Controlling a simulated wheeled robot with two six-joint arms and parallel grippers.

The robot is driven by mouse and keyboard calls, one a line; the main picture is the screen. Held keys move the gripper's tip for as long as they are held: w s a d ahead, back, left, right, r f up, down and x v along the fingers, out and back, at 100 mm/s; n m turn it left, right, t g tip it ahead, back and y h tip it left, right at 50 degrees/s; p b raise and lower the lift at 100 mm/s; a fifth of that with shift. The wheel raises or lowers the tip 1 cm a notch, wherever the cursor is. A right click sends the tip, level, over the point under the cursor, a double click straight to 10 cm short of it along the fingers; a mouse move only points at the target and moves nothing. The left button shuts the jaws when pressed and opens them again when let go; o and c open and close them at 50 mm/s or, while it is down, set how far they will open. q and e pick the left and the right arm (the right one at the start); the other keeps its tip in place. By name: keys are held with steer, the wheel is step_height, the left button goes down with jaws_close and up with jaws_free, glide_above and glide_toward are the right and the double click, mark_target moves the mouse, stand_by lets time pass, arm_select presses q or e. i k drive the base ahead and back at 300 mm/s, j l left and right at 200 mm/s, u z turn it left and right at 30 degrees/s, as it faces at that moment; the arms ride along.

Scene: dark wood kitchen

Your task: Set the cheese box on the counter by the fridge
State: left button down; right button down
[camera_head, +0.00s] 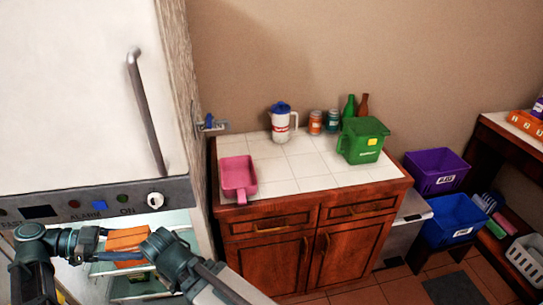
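An orange box (127,239), likely the cheese box, shows at the open lower compartment of the fridge (60,95), at the lower left. My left gripper (98,243) is at the box's left side; whether its fingers touch or grip the box is not clear. My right arm comes in from the bottom and its dark joint is at the box's right; its fingers cannot be made out. The white-tiled counter (300,165) stands right of the fridge, with bare tiles in its middle and front.
On the counter are a pink scoop-like pan (238,176) at the left, a white jug (283,122), two cans (315,122), bottles (349,107) and a green bin (362,140). Purple (436,170) and blue (455,219) crates stand at the right.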

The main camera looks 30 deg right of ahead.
mark_target(312, 174)
steer(key=l+u, duration=0.15)
steer(key=u, duration=0.35)
steer(key=k+u, duration=0.1)
steer(key=u, duration=0.35)
steer(key=k+l+u, duration=0.1)
steer(key=u, duration=0.4)
steer(key=k+l+u, duration=0.15)
steer(key=u, duration=0.25)
steer(key=k+l+u, duration=0.1)
steer(key=u, duration=0.35)
steer(key=k+u, duration=0.4)
steer(key=k+l+u, duration=0.1)
steer(key=k, duration=0.4)
steer(key=k+z, duration=0.15)
steer(key=z, duration=0.2)
steer(key=k+l+z, duration=0.1)
steer(key=z, duration=0.7)
steer(key=l+z, duration=0.1)
steer(key=z, duration=0.4)
steer(key=k+l+z, duration=0.1)
steer(key=z, duration=0.8)
steer(key=l+z, duration=0.15)
steer(key=z, duration=0.8)
